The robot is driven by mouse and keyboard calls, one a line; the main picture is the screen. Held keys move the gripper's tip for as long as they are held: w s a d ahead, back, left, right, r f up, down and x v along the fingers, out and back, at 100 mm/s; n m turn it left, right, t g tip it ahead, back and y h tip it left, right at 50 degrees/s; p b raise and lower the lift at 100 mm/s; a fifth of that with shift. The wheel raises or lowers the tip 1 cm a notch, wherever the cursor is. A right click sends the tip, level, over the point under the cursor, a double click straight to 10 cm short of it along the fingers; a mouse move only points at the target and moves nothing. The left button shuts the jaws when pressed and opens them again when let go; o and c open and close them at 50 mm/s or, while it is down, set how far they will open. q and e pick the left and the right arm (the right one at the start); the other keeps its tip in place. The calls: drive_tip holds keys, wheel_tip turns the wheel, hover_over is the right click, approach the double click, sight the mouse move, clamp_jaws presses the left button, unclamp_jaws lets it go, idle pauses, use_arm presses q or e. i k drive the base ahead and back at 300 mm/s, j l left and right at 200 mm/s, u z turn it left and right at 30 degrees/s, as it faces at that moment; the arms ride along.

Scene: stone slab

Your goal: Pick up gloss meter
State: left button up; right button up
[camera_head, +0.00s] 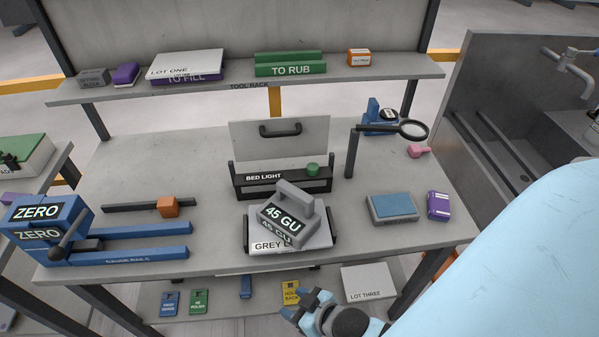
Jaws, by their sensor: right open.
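The gloss meter (312,234), a grey block with a top handle and a dark display reading "45 GU", sits near the front middle of the bench. My right gripper (304,303) is open and empty, below and apart from the gloss meter in the picture, by the bench's front edge. My left gripper is out of view.
A bed light box (250,181) stands behind the meter. A magnifier on a post (352,155) and a blue-topped block (394,206) are to the right. The blue "ZERO" gauge (75,222) is left. A lower shelf holds several small tags and a "LOT THREE" slab (369,285).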

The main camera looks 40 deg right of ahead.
sight(290, 213)
drive_tip(key=z, duration=1.05)
drive_tip(key=k+l, duration=0.05)
